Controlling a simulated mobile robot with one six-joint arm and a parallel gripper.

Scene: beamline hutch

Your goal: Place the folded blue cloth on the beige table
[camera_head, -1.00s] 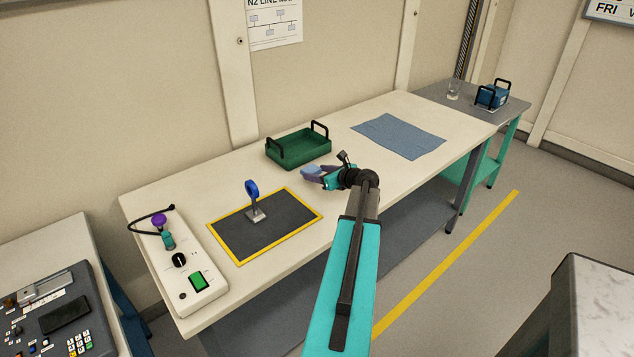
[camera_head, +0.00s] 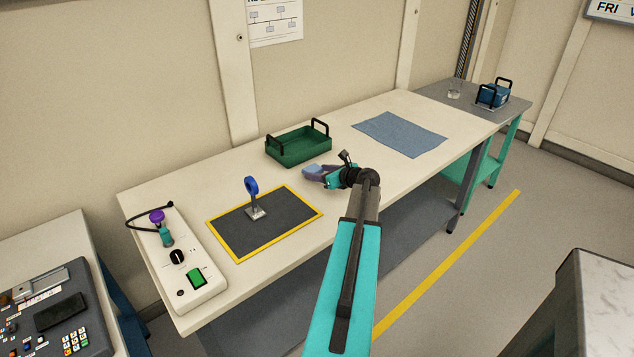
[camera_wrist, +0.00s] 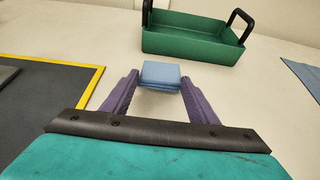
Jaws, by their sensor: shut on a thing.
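The folded blue cloth (camera_wrist: 160,75) is a small light-blue layered block between the purple fingertips of my gripper (camera_wrist: 160,84) in the wrist view. My gripper (camera_head: 312,172) is shut on it, over the beige table (camera_head: 305,225) in front of the green tray. In the head view the cloth is small and partly covered by the fingers. I cannot tell whether the cloth touches the table top.
A green tray (camera_head: 298,149) with black handles stands behind my gripper. A blue mat (camera_head: 400,134) lies to the right. A yellow-edged dark mat (camera_head: 285,222) with a blue-ringed stand (camera_head: 252,188) and a white control box (camera_head: 190,275) lie to the left.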

